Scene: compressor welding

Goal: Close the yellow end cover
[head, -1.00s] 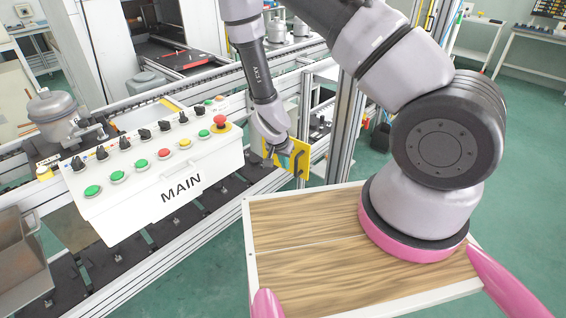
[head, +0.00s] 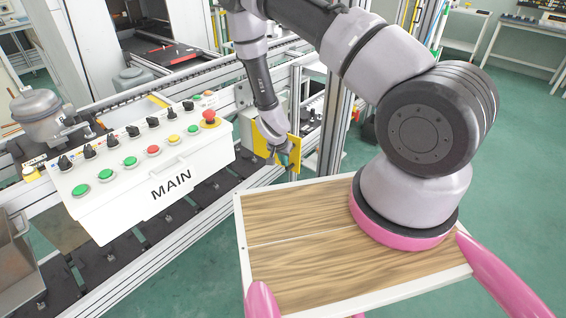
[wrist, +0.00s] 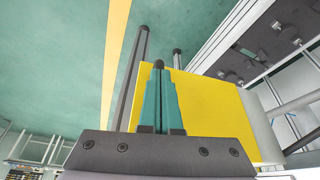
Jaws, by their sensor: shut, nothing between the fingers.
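The yellow end cover (head: 263,140) is a flat yellow plate at the end of the conveyor frame, right of the white control box. It also shows large in the wrist view (wrist: 215,105), behind and right of my fingers. My gripper (head: 284,160) is in front of the cover in the head view and hides part of it. In the wrist view, its teal fingers (wrist: 159,70) are together with nothing between them, overlapping the plate. I cannot tell whether they touch it. A grey box (wrist: 265,120) sits directly beside the cover's right edge.
The white MAIN control box (head: 150,170), with several buttons and knobs, stands left of the arm. The conveyor rail (head: 180,92) runs behind it. An aluminium post (head: 334,120) stands close right of the gripper. Green floor is open at the right.

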